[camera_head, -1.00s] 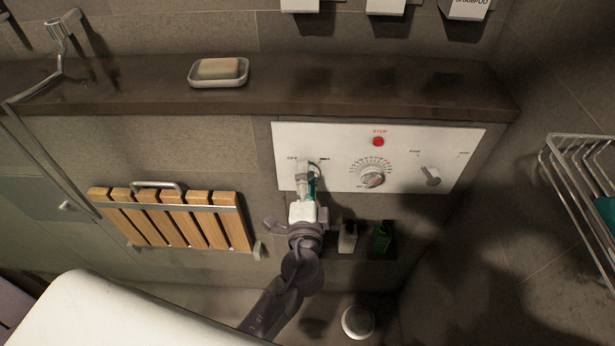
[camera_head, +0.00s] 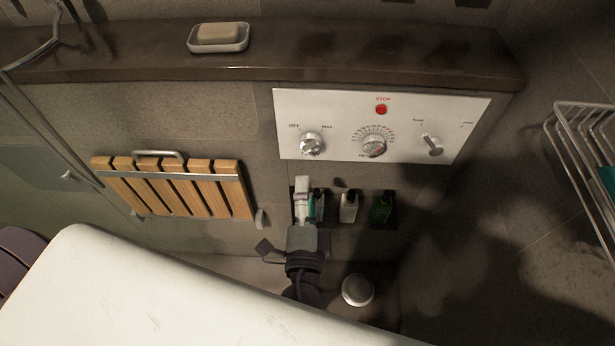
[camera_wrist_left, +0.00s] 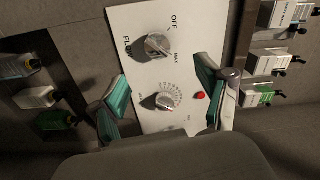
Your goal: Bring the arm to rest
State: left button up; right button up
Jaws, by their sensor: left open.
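My left gripper (camera_head: 310,205) is below the white control panel (camera_head: 345,152) in the head view, apart from it. In the left wrist view its two teal-padded fingers (camera_wrist_left: 160,95) are spread open with nothing between them. The panel's flow knob (camera_wrist_left: 152,46), dial (camera_wrist_left: 168,100) and red stop button (camera_wrist_left: 200,96) show beyond the fingers. In the head view the flow knob (camera_head: 311,144) is clear of the gripper. My right gripper is not in view.
A recessed niche holds small bottles, a white one (camera_head: 348,206) and a green one (camera_head: 381,208), close to my left gripper. A wooden slatted seat (camera_head: 180,188) is folded at the left. A soap dish (camera_head: 218,46) sits on the ledge. A wire rack (camera_head: 580,150) is at the right.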

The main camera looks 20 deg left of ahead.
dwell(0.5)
pick_arm(q)
jog(key=s+a+f+n+g+h, duration=0.15)
jog(key=s+f+g, duration=0.3)
jog(key=f, duration=1.25)
jog(key=s+a+f+m+g+h, duration=0.15)
jog(key=s+f+g, duration=0.3)
jog(key=f, duration=1.35)
jog(key=s+a+f+n+g+h, duration=0.1)
jog(key=s+a+f+n+g, duration=0.2)
jog(key=s+f, duration=0.5)
jog(key=s+a+f+n+g+h+p, duration=0.1)
jog(key=s+a+f+n+g, duration=0.3)
jog(key=s, duration=1)
notch_tip(320, 180, down, 4)
jog(key=a+n, duration=0.1)
jog(key=n, duration=0.2)
jog(key=shift+s+a, duration=0.2)
jog(key=shift+a, duration=0.2)
jog(key=shift+r, duration=0.1)
